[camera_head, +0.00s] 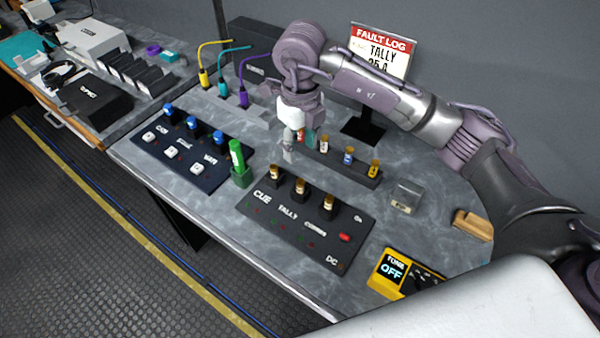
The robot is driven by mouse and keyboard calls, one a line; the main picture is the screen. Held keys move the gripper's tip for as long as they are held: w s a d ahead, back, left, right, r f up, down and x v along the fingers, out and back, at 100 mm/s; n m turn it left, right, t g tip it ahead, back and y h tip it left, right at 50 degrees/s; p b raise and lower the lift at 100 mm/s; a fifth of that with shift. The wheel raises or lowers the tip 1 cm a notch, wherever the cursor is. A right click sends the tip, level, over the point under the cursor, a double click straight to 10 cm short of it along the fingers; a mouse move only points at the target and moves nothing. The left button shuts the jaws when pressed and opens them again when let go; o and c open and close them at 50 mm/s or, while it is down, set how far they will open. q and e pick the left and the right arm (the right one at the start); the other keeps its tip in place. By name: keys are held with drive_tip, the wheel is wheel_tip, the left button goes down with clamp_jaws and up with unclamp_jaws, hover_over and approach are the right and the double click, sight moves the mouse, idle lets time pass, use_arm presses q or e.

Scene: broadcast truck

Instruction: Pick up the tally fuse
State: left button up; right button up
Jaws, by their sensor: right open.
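A dark fuse panel (290,236) lies on the grey counter, with labels reading CUE, TALLY and a third, small one. The tally fuse (300,187), with an amber cap, stands upright in the middle socket, between two similar fuses. My right gripper (288,153) points down behind the panel, by the left end of the fuse rack; it is open, apart from the tally fuse. The rack (335,168) holds several upright fuses with coloured bands, including a blue one (349,155) and a yellow one (375,167). My left gripper is out of view.
A green cylinder (237,155) stands in a green holder left of the panel. A switch box (183,151) lies further left. A fault log sign (380,52) reading TALLY is partly covered by my arm. A yellow meter (391,270) reading OFF sits at the front right.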

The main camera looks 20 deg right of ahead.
drive_tip(key=p, duration=0.2)
hover_over(300, 181)
drive_tip(key=f, duration=0.7)
drive_tip(key=shift+s+f, duration=0.35)
drive_tip(key=shift+f, duration=0.05)
drive_tip(key=f+p, duration=0.1)
drive_tip(key=f, duration=0.2)
drive_tip(key=f+p, duration=0.1)
drive_tip(key=shift+w+f+p, duration=0.3)
drive_tip(key=shift+f, duration=0.45)
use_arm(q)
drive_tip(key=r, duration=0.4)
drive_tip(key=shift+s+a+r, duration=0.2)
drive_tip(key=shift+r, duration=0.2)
use_arm(e)
clamp_jaws()
